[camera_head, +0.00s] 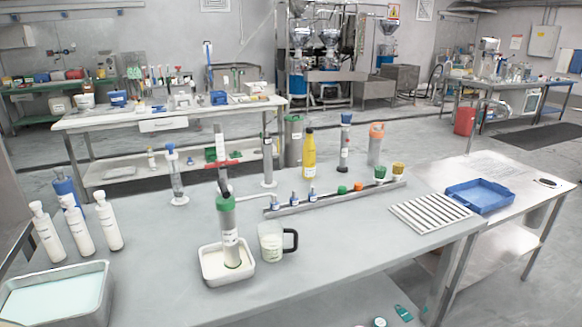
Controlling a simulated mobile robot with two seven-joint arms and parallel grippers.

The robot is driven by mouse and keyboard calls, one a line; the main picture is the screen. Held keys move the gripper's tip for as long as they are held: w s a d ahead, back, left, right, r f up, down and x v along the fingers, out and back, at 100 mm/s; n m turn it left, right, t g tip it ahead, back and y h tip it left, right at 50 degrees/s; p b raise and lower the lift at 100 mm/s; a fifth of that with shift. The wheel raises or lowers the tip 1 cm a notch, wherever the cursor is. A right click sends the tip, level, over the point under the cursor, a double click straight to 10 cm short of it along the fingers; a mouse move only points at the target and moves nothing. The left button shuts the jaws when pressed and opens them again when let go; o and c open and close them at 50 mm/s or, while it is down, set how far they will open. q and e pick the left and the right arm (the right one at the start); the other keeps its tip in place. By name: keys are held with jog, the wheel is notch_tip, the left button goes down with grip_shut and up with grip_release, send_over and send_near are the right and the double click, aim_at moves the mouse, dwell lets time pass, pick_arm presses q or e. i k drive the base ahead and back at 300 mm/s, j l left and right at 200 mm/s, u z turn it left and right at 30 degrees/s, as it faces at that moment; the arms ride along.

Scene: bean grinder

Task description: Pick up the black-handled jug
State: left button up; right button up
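The black-handled jug (271,243) stands upright on the grey workbench (340,270). It is clear with pale contents or markings, and its black handle (290,240) points right. Just to its left, a grey cylinder with a green collar (229,232) stands in a white tray (212,275). A thin spout or tube reaches from the cylinder toward the space above the jug. Neither of my grippers is in view.
White bottles (80,233) and a metal pan of pale liquid (55,300) are at left. Behind the jug are a rail with small fittings (335,197) and a yellow bottle (309,155). A slatted rack (430,212) and blue tray (480,196) lie right. The bench right of the jug is clear.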

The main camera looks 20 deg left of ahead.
aim_at(270, 233)
jog(key=u, duration=1.2)
